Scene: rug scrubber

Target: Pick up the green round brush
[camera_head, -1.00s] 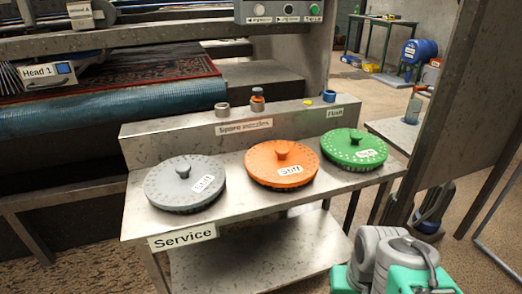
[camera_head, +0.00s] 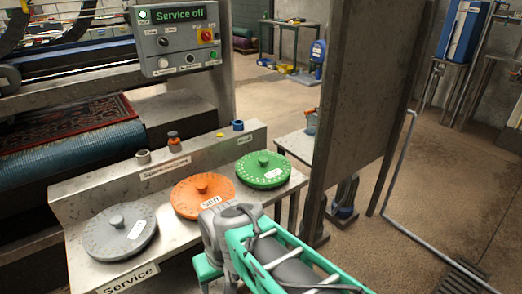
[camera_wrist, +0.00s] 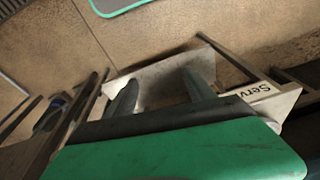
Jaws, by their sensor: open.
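The green round brush (camera_head: 264,169) lies flat at the right end of the metal service table (camera_head: 72,254), knob up, with a small white label. It is unobstructed in the head view and not visible in the wrist view. An orange round brush (camera_head: 200,200) sits left of it and a grey round brush (camera_head: 118,232) further left. My gripper (camera_wrist: 160,85) is open and empty in the wrist view, with its two dark fingers apart and the table's labelled edge beyond them. In the head view my arm is in front of the table, and the fingers cannot be made out.
A raised back ledge (camera_head: 165,172) carries small nozzles, including a blue one (camera_head: 238,125). A control panel (camera_head: 178,42) reading "Service off" hangs above. A tall metal panel (camera_head: 365,90) stands to the right of the table. Open floor (camera_head: 420,215) lies further right.

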